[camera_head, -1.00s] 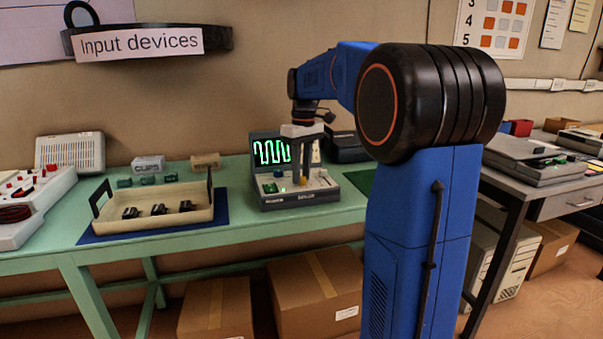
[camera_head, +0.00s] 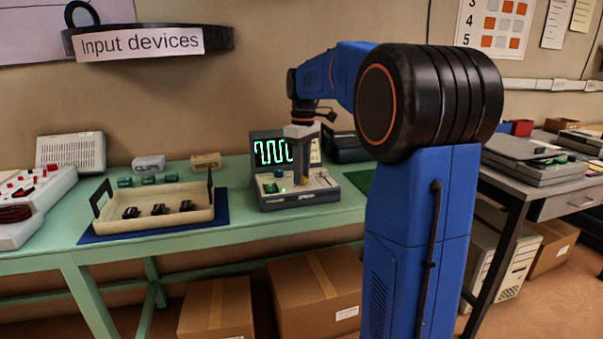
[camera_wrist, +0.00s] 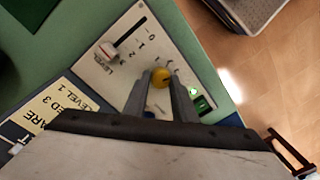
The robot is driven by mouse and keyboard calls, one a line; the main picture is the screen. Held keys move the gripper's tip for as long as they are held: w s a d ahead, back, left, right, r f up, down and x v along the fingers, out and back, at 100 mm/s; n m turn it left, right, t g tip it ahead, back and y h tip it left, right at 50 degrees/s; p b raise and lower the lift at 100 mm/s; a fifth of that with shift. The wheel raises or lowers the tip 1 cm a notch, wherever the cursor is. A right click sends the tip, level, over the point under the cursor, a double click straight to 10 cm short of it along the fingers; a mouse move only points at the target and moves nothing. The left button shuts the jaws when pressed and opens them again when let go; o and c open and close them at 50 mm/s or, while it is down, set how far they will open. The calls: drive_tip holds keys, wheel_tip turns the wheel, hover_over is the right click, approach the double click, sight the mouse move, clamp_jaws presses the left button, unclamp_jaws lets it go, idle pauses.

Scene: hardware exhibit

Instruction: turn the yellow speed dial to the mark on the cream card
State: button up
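The yellow speed dial (camera_wrist: 161,77) sits on the pale panel of the console and shows between my fingertips in the wrist view. My gripper (camera_wrist: 160,74) has one finger on each side of the dial, apparently touching it. In the head view my gripper (camera_head: 302,180) points down onto the grey console (camera_head: 300,197), and the dial is barely visible there. The cream card (camera_wrist: 38,118) lies partly in view at the left of the wrist view, reading "ED 3" and "LEVEL 1". The dial's pointer cannot be made out.
The console screen (camera_head: 272,151) shows a green wave. A cream tray (camera_head: 158,222) with black parts stands left on the green table (camera_head: 240,225).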

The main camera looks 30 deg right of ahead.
drive_tip(key=o, duration=0.4)
drive_tip(key=shift+c, duration=0.2)
drive_tip(key=shift+r, duration=0.15)
wheel_tip(320, 180, up, 17)
drive_tip(key=shift+w+d, duration=0.25)
drive_tip(key=shift+d, duration=0.2)
drive_tip(key=shift+a, duration=0.1)
drive_tip(key=s+a+f+m+t, duration=0.1)
drive_tip(key=s+a+f, duration=0.4)
drive_tip(key=s+f, duration=0.5)
drive_tip(key=s+a+f+m+t, duration=0.2)
drive_tip(key=s+a+f, duration=0.4)
drive_tip(key=s+f, duration=0.4)
drive_tip(key=s+a+f+m+t, duration=0.2)
drive_tip(key=s+a+f, duration=0.3)
drive_tip(key=s+f, duration=0.5)
drive_tip(key=shift+s+a+m+h, duration=0.25)
drive_tip(key=shift+s+m+h, duration=0.05)
drive_tip(key=shift+s, duration=0.4)
